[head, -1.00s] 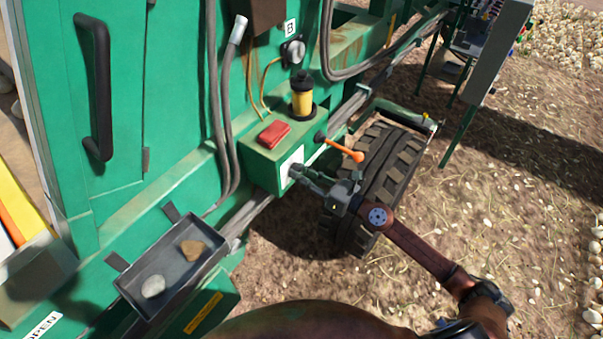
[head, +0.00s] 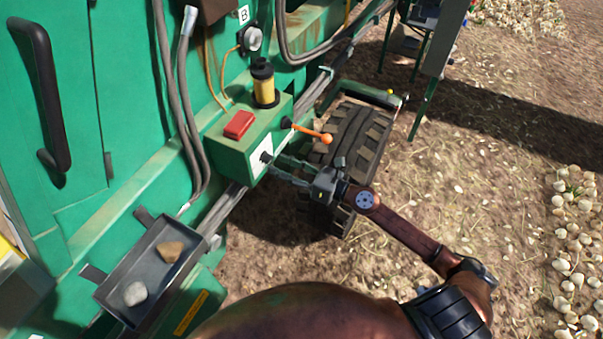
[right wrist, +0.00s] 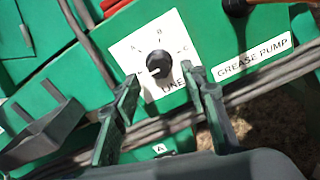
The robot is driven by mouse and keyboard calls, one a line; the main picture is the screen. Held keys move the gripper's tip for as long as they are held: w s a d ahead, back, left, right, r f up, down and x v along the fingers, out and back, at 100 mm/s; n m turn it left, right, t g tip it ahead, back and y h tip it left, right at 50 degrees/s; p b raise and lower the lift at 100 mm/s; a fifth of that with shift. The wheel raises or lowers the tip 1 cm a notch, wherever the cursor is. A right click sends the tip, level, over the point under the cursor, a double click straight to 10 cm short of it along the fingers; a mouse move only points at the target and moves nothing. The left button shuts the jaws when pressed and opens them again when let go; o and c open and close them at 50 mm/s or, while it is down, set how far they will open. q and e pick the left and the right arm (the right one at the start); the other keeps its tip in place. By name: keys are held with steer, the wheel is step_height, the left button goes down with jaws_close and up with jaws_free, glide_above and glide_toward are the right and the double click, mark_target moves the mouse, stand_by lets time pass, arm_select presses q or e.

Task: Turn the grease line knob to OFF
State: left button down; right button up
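The grease line knob (right wrist: 158,64) is round and black, on a white plate (right wrist: 136,50) marked A, B, C and LINE. A pale mark on it points to the lower left; no OFF marking is legible. In the head view the knob (head: 265,157) is on the front of a green box (head: 230,153). My right gripper (right wrist: 165,82) is open and empty, its fingertips just short of the knob, one to each side and slightly below. It also shows in the head view (head: 278,169). My left gripper is not in view.
An orange-tipped lever (head: 312,133) sticks out right of the box, above my right gripper. A red block (head: 239,124) and a yellow-black canister (head: 264,84) are on the box top. A tyre (head: 350,150) stands behind my gripper. A tray (head: 109,292) with two stones is at lower left.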

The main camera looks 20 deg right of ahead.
steer(key=v, duration=0.8)
steer(key=shift+s, duration=0.2)
steer(key=shift+d, duration=0.1)
